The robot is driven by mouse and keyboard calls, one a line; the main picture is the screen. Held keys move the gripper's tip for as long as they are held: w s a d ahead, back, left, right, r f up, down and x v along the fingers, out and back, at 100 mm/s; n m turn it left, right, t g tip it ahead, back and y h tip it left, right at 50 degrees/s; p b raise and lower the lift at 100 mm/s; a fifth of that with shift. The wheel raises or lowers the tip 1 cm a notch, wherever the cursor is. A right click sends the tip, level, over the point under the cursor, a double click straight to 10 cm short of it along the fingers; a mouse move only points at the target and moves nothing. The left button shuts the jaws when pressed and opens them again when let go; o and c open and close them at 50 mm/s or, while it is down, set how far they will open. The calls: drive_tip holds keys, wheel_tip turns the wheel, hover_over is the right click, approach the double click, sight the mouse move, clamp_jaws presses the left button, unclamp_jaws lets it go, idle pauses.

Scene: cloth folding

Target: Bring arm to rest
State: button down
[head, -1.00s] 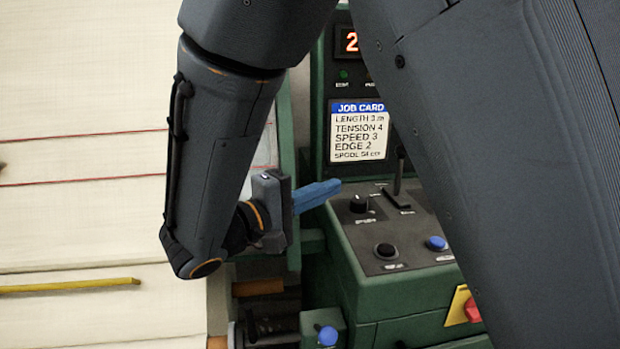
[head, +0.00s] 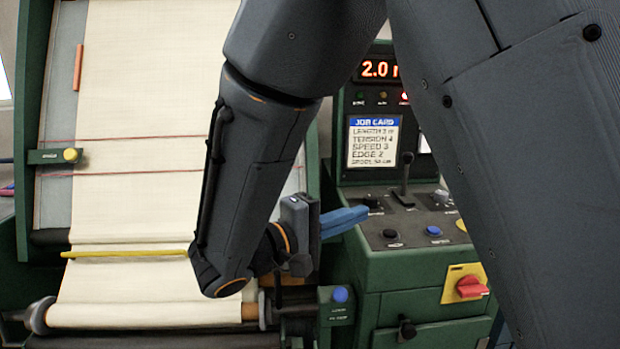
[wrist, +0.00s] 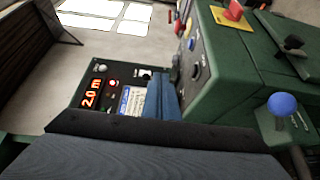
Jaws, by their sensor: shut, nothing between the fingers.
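My gripper (head: 345,220) has blue fingers held together, with nothing between them. In the head view it points right, in front of the left side of the green control console (head: 400,275). My arm is bent, and its upper links cover part of the console and cloth. In the wrist view the blue fingers (wrist: 162,98) show in front of the job card (wrist: 132,102) and beside the lit display (wrist: 91,93). I cannot tell whether the fingers touch the console.
Cream cloth (head: 140,210) runs down a green-framed machine to a roller (head: 180,315), with a yellow bar (head: 125,254) across it. The console carries a lever (head: 405,175), a blue button (head: 434,231) and a red switch (head: 470,287). Open floor (wrist: 110,45) shows in the wrist view.

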drive_tip(key=s+d+f+m+g+y, duration=0.1)
drive_tip(key=s+d+f+g+y, duration=0.1)
drive_tip(key=s+d+f+g, duration=0.3)
drive_tip(key=s+d+f+m+g+y, duration=0.1)
drive_tip(key=s+d+f+g, duration=0.3)
drive_tip(key=d, duration=0.4)
drive_tip(key=s+a+f+m+g+y, duration=0.1)
drive_tip(key=s+f+m+y, duration=0.4)
drive_tip(key=f+y, duration=0.3)
drive_tip(key=y, duration=0.3)
drive_tip(key=shift+a+f+y+p, duration=0.15)
drive_tip(key=shift+a+y+p, duration=0.15)
drive_tip(key=shift+a+p, duration=0.05)
drive_tip(key=shift+a, duration=0.1)
